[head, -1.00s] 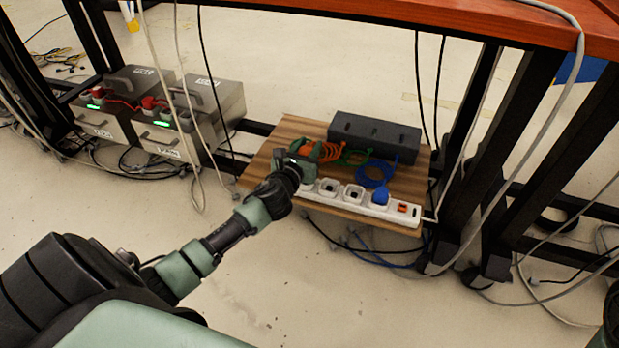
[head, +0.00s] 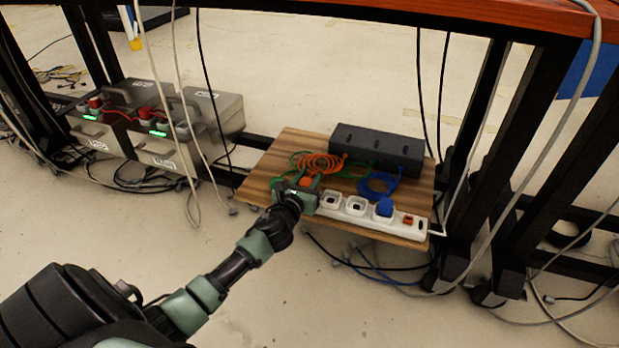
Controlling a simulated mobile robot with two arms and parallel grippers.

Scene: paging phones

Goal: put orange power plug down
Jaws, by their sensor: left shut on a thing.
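The orange power plug (head: 306,182) shows between the fingers of my left gripper (head: 308,184), which is shut on it. The gripper is at the left end of the white power strip (head: 328,210) and hides that end. I cannot tell whether the plug touches the strip or the board. The plug's coiled orange cord (head: 322,163) lies just behind, on the wooden board (head: 262,172). A blue plug (head: 385,207) sits in the strip near its right end, beside an orange-red switch. My right gripper is not in view.
A dark grey box (head: 376,149) stands at the back of the board. A blue cord coil (head: 377,186) and green cord lie in front of it. Grey cases (head: 168,142) stand at the left. Table legs and hanging cables (head: 208,80) surround the board.

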